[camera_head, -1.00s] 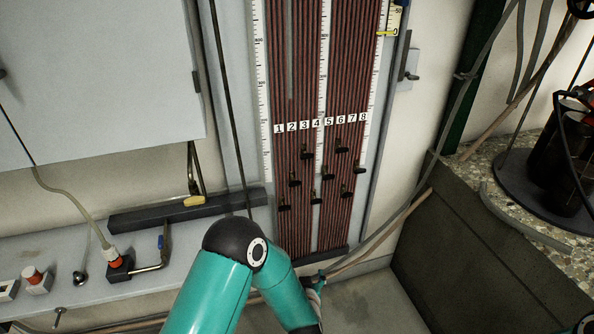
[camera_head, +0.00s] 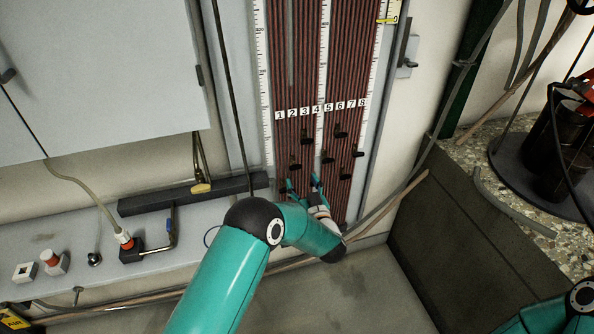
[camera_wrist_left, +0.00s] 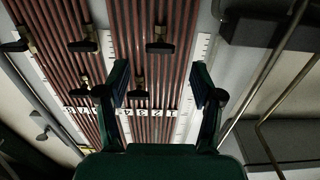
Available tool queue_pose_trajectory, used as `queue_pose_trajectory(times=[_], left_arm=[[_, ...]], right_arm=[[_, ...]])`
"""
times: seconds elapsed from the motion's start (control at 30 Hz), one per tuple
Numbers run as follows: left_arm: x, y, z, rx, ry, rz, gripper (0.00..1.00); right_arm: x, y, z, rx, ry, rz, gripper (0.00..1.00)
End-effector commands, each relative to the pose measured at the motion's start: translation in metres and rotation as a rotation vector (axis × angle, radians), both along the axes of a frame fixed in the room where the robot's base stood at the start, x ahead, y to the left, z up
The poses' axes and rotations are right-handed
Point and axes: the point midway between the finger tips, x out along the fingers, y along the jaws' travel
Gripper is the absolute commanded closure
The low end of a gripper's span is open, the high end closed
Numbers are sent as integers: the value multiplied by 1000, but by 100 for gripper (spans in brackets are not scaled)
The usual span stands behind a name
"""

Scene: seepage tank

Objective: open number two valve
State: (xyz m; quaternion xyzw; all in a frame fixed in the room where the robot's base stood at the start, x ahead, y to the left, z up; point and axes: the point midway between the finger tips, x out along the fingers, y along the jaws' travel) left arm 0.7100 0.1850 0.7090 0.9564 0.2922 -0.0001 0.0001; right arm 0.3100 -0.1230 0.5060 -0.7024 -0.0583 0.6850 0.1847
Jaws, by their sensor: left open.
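Black valve handles sit on the dark red tubes of an upright panel, below number labels 1 to 8. Number two valve (camera_head: 295,166) is a small black handle below label 2 (camera_head: 292,114). In the left wrist view, which shows the panel upside down, a black handle that appears to be number two (camera_wrist_left: 160,47) lies ahead of the finger gap. My left gripper (camera_head: 303,185) is open and empty, just below that valve in the head view. It also shows in the left wrist view (camera_wrist_left: 160,80). The gripper and arm hide some lower handles. My right gripper is out of view.
The valve under label 3 (camera_head: 306,139) stands close by, above and right of number two. A dark bar (camera_head: 190,197) and a red-capped fitting (camera_head: 128,246) are on the ledge at left. A concrete tank wall (camera_head: 440,225) stands at right.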

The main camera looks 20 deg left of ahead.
Motion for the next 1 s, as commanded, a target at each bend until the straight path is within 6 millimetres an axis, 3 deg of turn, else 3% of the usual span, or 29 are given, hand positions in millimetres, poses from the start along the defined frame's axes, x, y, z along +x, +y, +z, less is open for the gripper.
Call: queue_pose_trajectory(times=[0.3, 0.73, 1.0], left_arm=[[42, 29, -1, -1, 1, 1, 33], [49, 34, 0, 0, 1, 0, 33], [49, 34, 0, -1, 1, 0, 77]], right_arm=[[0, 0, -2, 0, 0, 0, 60], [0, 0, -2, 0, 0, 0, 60], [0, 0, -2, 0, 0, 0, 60]])
